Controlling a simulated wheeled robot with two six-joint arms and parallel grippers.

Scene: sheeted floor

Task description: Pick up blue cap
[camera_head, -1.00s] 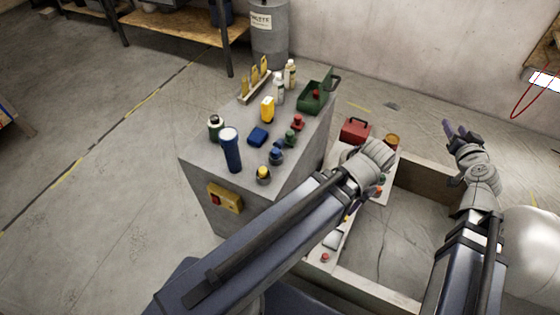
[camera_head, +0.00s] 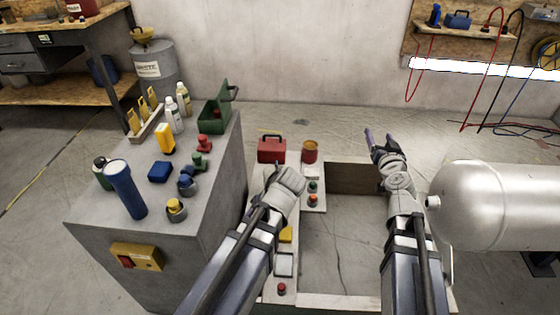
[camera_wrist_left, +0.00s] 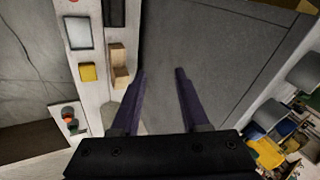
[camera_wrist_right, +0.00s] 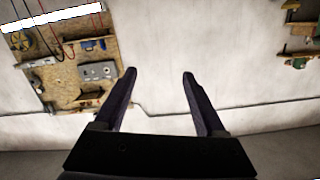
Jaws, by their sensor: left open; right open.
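A small blue cap (camera_head: 186,181) stands among coloured caps on top of the grey cabinet, between a green cap (camera_head: 199,161) and a yellow cap (camera_head: 176,206). My left gripper is to the right of the cabinet, its fingers hidden behind the wrist in the head view. The left wrist view shows its fingers apart and empty (camera_wrist_left: 161,72). My right gripper (camera_head: 380,136) is open and empty, farther right above the frame on the floor; the right wrist view shows its fingers (camera_wrist_right: 159,76) facing the wall. Neither gripper is at the blue cap.
A red case (camera_head: 271,151) lies beyond my left arm. A silver tank (camera_head: 500,202) is close right of my right arm.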

